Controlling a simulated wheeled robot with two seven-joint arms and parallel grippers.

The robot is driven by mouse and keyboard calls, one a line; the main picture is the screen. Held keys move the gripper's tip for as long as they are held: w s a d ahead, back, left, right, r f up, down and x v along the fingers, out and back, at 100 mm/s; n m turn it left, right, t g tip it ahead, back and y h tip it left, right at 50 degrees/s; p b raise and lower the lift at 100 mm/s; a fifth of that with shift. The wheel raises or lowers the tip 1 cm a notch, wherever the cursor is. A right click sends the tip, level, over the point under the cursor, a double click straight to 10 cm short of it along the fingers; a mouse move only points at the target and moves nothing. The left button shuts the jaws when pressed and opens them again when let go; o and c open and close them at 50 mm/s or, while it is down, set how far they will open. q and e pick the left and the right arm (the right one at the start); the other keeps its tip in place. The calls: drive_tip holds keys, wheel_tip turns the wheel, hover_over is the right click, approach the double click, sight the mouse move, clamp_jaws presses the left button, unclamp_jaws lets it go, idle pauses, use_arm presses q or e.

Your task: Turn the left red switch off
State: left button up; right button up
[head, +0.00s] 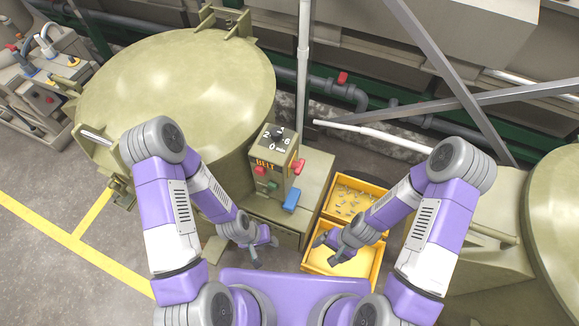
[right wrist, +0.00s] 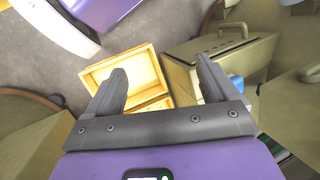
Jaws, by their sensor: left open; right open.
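A box-shaped control panel (head: 277,162) with a numbered dial and the word BELT stands between the large olive barrel and the yellow bins. A red switch (head: 260,171) sits at the left on its front, and another red switch (head: 299,166) sticks out at its right. Whether either is on or off I cannot tell. My left gripper (head: 262,250) is open and empty, below the panel in the picture and apart from it. My right gripper (head: 331,249) is open and empty above the nearer yellow bin; its fingers also show in the right wrist view (right wrist: 160,88).
The farther yellow bin (head: 324,206) holds small pieces. The large olive barrel (head: 178,85) fills the upper left; a red valve handle (head: 342,78) is on the pipes behind.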

drive_tip(key=shift+w+a+f+m+g+y, duration=0.1)
drive_tip(key=shift+f+m+g+y, duration=0.2)
drive_tip(key=shift+m, duration=0.3)
drive_tip(key=shift+w+a+f+m+g+y, duration=0.1)
drive_tip(key=shift+f+m+g+y, duration=0.15)
drive_tip(key=shift+m, duration=0.35)
drive_tip(key=m+t+y+b, duration=0.3)
drive_tip(key=m+t+y, duration=0.4)
drive_tip(key=m+y, duration=0.6)
approach(297, 166)
drive_tip(key=m+h, duration=0.1)
drive_tip(key=shift+t, duration=0.35)
drive_tip(key=b+x, duration=0.1)
drive_tip(key=x, duration=0.6)
drive_tip(key=shift+w+a+r, duration=0.15)
drive_tip(key=shift+w+a, duration=0.05)
drive_tip(key=shift+a, duration=0.1)
drive_tip(key=c, duration=1)
drive_tip(key=shift+c, duration=0.2)
